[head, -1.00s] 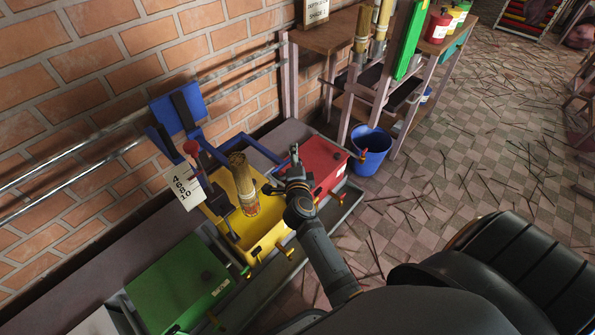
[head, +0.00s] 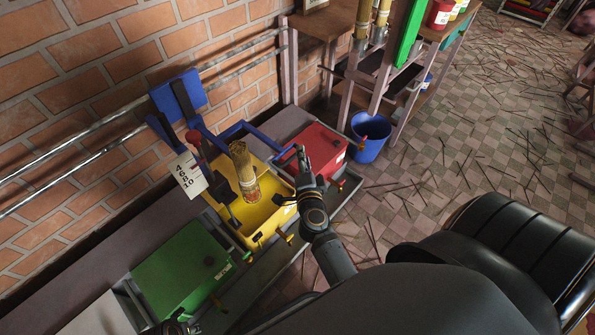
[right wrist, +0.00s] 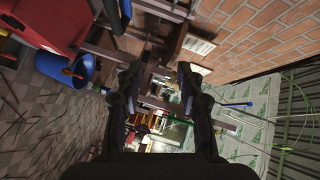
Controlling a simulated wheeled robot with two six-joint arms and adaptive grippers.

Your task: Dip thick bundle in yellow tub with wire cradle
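The yellow tub (head: 258,222) stands in the row of tubs by the brick wall in the head view. The thick bundle (head: 244,172) of sticks stands in it, slightly tilted, with a band around its lower part.
A closed green tub (head: 180,268) and a red tub (head: 312,150) flank the yellow one. A blue bucket (head: 371,136) stands on the tiled floor beside a wooden rack (head: 345,98) with more bundles. A numbered card (head: 186,175) hangs by the lever. Loose sticks litter the floor.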

